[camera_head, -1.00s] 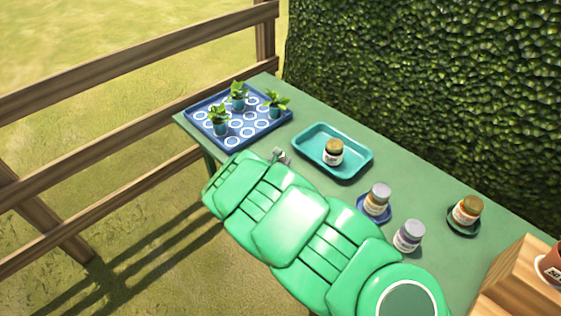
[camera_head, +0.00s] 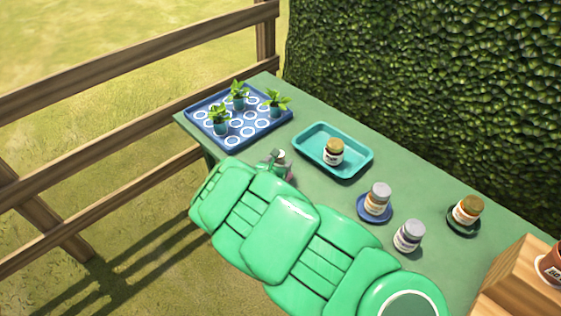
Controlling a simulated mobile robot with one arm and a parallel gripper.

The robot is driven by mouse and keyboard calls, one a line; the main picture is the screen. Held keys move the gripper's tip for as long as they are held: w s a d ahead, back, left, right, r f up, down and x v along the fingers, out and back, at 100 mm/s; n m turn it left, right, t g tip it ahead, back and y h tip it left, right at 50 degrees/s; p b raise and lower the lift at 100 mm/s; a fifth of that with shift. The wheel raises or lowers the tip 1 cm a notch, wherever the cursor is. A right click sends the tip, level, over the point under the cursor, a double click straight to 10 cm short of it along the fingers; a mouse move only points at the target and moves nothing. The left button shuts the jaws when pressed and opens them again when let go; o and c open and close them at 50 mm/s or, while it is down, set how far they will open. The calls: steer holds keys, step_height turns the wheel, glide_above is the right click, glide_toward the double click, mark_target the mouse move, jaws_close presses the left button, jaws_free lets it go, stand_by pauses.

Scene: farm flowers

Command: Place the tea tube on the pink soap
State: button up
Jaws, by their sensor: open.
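I see nothing that I can recognise as a tea tube or a pink soap. The table holds jars, trays and small plants instead. A jar with a brown lid (camera_head: 333,152) stands in the teal tray (camera_head: 364,168). A grey-lidded jar (camera_head: 377,198) stands on a blue saucer (camera_head: 361,212), and another grey-lidded jar (camera_head: 409,236) stands on the bare table. A brown-lidded jar (camera_head: 467,209) stands on a dark saucer (camera_head: 462,232) at the right. My gripper (camera_head: 272,157) is open, left of the teal tray and apart from it, partly hidden by my green arm.
A blue tray with white rings (camera_head: 233,141) holds 3 small potted plants (camera_head: 239,96) at the table's far left. A wooden box (camera_head: 510,285) and a terracotta pot (camera_head: 552,265) stand at the right. A hedge (camera_head: 430,80) borders the back, and a wooden fence (camera_head: 140,60) the left.

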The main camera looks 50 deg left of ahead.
steer(key=v, duration=0.9)
steer(key=shift+s+d+r, duration=0.2)
steer(key=shift+s+r, duration=0.05)
stand_by(0.3)
